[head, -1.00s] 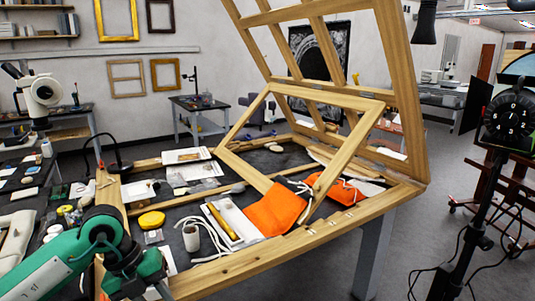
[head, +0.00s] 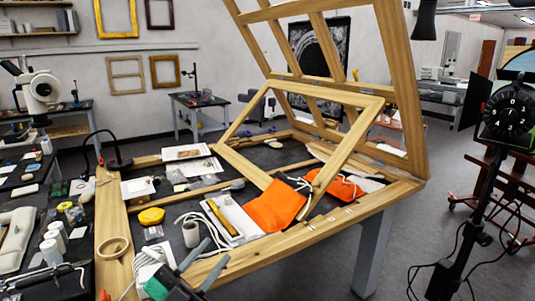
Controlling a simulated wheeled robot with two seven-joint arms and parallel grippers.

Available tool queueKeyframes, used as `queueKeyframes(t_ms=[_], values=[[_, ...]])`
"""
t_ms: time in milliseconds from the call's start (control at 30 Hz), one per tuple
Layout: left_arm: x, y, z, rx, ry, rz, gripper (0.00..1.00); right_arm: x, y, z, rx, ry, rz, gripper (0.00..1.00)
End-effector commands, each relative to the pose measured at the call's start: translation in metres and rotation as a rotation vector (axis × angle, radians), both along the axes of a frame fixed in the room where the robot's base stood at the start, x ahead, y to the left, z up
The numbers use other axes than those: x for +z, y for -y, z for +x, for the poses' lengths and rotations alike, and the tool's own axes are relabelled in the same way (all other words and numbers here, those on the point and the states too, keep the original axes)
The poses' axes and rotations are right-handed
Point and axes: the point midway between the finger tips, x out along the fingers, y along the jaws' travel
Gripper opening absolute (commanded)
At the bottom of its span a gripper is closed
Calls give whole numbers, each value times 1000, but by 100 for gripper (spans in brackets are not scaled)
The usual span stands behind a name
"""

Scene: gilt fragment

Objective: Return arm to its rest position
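My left gripper (head: 217,249) shows at the bottom of the head view, left of centre. Its two grey fingers point up and to the right with a gap between them, and I see nothing held there. It is over the front left edge of the wooden-framed table (head: 240,262). Its green body is cut off by the bottom edge, and most of the arm is out of view. My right gripper is not in view.
A tilted wooden lattice lid (head: 408,95) rises over the table. Orange pouches (head: 275,207), a white tray (head: 243,222), a grey cup (head: 190,234) and a yellow tin (head: 151,217) lie on it. A black lamp stand (head: 478,205) stands at right.

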Motion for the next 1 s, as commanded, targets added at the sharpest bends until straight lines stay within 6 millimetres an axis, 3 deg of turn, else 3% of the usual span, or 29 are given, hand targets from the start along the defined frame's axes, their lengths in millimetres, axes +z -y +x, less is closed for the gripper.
queueKeyframes(t_ms=[200,367,467,600,700,1000], values=[[-66,-61,19,337,-368,-185,32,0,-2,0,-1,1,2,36],[-141,-100,7,550,-698,-226,32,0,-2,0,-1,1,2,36],[-193,-116,-17,657,-926,-216,32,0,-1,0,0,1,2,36],[-260,-129,-67,757,-1247,-160,32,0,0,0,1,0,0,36],[-293,-132,-104,790,-1437,-109,32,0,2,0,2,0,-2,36],[-345,-126,-203,780,-1852,43,32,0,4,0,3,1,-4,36]])
